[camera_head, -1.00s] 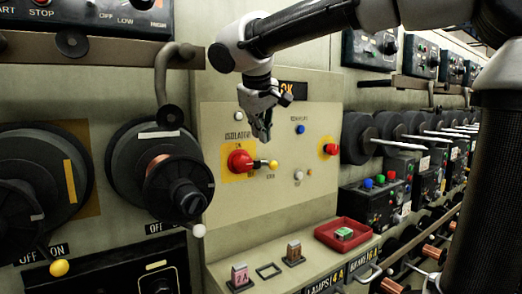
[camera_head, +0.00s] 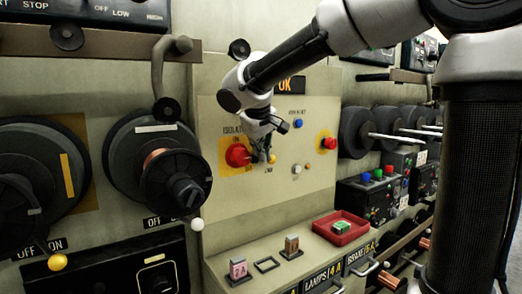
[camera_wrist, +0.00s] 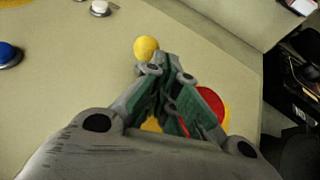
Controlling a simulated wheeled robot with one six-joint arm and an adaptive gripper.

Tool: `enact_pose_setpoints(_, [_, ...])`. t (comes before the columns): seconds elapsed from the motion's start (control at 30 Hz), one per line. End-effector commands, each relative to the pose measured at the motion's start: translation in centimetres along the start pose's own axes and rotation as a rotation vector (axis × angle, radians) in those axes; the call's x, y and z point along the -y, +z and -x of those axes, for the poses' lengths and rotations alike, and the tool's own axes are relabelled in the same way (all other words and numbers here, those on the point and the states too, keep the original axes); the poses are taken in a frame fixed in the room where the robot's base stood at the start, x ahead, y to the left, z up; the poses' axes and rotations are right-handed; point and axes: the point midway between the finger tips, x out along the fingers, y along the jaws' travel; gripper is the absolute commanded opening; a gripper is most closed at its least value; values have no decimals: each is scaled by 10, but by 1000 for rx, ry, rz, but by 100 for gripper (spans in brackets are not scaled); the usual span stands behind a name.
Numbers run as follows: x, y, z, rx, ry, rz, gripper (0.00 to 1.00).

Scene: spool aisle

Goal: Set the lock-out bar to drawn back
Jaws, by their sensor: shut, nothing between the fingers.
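A red round knob (camera_head: 238,155) on a yellow plate sits on the pale panel under an isolator label. A short bar with a yellow ball end (camera_head: 272,159) sticks out to its right; I cannot tell for certain that it is the lock-out bar. My gripper (camera_head: 268,152) is shut and empty, at the bar just beside the ball. In the wrist view the closed fingertips (camera_wrist: 160,66) lie next to the yellow ball (camera_wrist: 146,48), with the red knob (camera_wrist: 212,104) partly hidden behind the fingers. Whether they touch the ball or bar is unclear.
A blue button (camera_head: 298,123), a white knob (camera_head: 296,169) and another red button (camera_head: 329,143) share the panel. Below, a ledge carries small tags and a red tray (camera_head: 341,227). A large black spool (camera_head: 160,170) stands out at the left.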

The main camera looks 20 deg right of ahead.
Motion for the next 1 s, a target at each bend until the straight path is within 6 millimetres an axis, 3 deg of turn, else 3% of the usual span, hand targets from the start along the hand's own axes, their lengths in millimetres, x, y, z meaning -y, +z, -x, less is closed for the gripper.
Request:
enact_pose_setpoints(0.13, [-10,2,-4,1,1,-2,0])
enact_pose_setpoints(0.4, [-50,10,-19,1,1,-2,0])
enact_pose_setpoints(0.8, [-52,10,-19,0,0,0,0])
enact_pose_setpoints(1.0, [-59,5,-1,-2,1,-2,0])
